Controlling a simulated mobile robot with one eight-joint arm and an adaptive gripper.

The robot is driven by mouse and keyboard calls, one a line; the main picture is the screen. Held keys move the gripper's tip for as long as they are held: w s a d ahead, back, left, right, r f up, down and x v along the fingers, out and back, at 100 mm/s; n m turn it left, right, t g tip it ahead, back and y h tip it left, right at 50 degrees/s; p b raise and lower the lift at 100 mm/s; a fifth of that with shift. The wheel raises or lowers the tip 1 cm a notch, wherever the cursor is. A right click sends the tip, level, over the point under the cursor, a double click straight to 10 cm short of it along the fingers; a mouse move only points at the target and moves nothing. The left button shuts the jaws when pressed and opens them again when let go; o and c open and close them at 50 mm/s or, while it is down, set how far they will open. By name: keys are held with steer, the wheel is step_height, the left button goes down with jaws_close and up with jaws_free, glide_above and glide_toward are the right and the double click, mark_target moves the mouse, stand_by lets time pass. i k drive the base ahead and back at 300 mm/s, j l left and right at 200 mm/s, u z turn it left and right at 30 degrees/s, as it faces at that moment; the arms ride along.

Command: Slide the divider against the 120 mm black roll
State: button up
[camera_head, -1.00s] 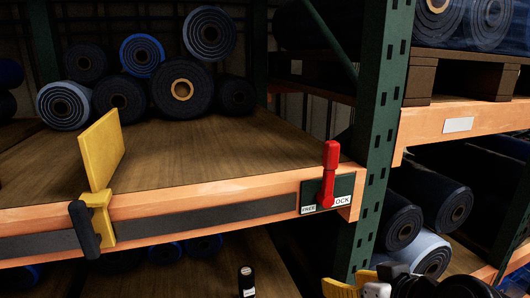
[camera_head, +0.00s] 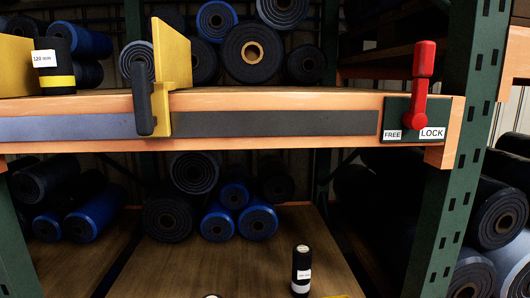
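The divider (camera_head: 172,70) is an upright yellow plate on the upper shelf, with a yellow bracket and a black handle (camera_head: 143,98) at the shelf's front edge. The black roll labelled 120 mm (camera_head: 54,80) stands upright to its left, with a white label and a yellow band. A clear gap of shelf lies between roll and divider. A red lever (camera_head: 421,82) stands nearly upright on a plate marked FREE and LOCK, closer to the LOCK label. My gripper is not recognisable in the current view.
A second yellow plate (camera_head: 15,66) stands left of the 120 mm roll. Large rolls (camera_head: 252,53) lie behind the divider. A grey strip (camera_head: 275,123) runs along the orange front beam. A small labelled black roll (camera_head: 301,271) stands on the lower shelf. A green post (camera_head: 465,130) rises at the right.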

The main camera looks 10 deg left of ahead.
mark_target(172, 59)
steer(key=j+u, duration=0.1)
steer(key=u, duration=1.5)
steer(key=k+j, duration=0.05)
